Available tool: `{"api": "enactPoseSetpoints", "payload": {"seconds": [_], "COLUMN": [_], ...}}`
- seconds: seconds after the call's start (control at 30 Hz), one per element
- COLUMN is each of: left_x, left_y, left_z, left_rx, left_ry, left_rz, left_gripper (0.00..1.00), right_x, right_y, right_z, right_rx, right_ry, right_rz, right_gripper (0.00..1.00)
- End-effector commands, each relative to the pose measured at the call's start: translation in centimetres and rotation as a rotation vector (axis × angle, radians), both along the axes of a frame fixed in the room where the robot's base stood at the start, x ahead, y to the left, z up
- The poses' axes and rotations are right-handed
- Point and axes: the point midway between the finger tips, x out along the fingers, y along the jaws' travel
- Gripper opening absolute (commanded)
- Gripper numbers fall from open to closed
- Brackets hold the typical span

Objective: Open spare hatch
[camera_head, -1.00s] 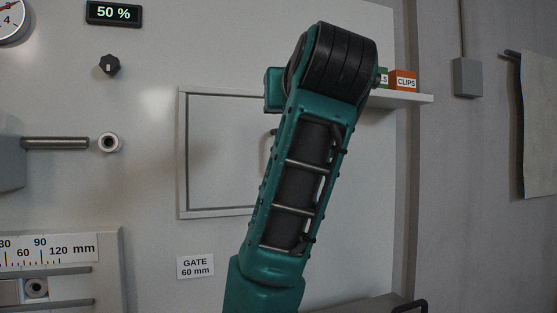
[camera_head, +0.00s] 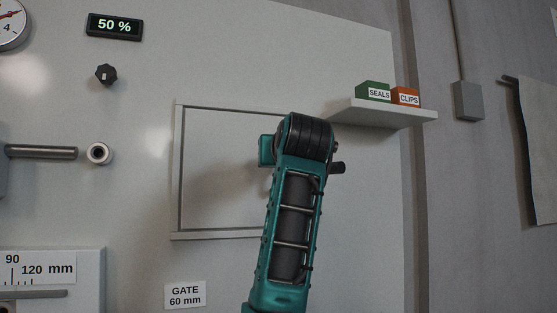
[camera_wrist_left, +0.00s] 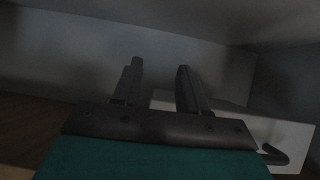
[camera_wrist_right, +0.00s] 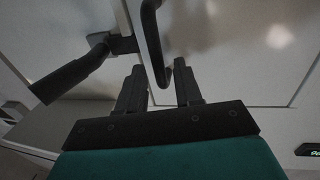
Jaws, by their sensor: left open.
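The hatch (camera_head: 222,170) is a pale rectangular panel in a thin frame on the wall, and it looks flush in the head view. My right arm covers its right side, and the right gripper is hidden there. In the right wrist view my right gripper (camera_wrist_right: 159,80) has its fingers apart, with the lower end of a dark bar handle (camera_wrist_right: 152,35) between or just beyond the tips. I cannot tell whether they touch. A dark lever (camera_wrist_right: 75,75) lies left of the fingers. My left gripper (camera_wrist_left: 160,75) is open and empty in the left wrist view.
A shelf (camera_head: 385,113) with a green SEALS box (camera_head: 374,91) and an orange CLIPS box (camera_head: 405,96) is right of the hatch. A knob (camera_head: 106,75) and rod (camera_head: 42,152) are left. A white box (camera_wrist_left: 235,130) is near my left gripper.

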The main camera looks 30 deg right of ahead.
Motion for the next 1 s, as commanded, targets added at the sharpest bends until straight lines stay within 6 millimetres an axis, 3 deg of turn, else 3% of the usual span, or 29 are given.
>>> {"api": "enactPoseSetpoints", "payload": {"seconds": [0.2,0.57,0.9,1.0], "left_x": [0.0,0.1,0.3,0.3], "left_y": [0.0,-0.2,-0.2,-0.2], "left_z": [0.0,0.1,0.3,0.3], "left_rx": [0.0,-0.009,-0.01,-0.009], "left_ry": [0.0,0.0,-0.005,-0.006], "left_rz": [0.001,0.008,0.008,0.007], "left_gripper": [0.43,0.43,0.43,0.43], "right_x": [2.0,2.3,2.2,2.2], "right_y": [-0.9,-1.1,-1.1,-1.1], "right_z": [0.0,0.0,0.0,0.0], "right_rx": [0.0,0.0,0.0,0.0], "right_ry": [0.001,-0.001,-0.001,-0.001], "right_rz": [-0.001,-0.001,-0.001,-0.001], "right_gripper": [0.35,0.34,0.01,0.0]}}
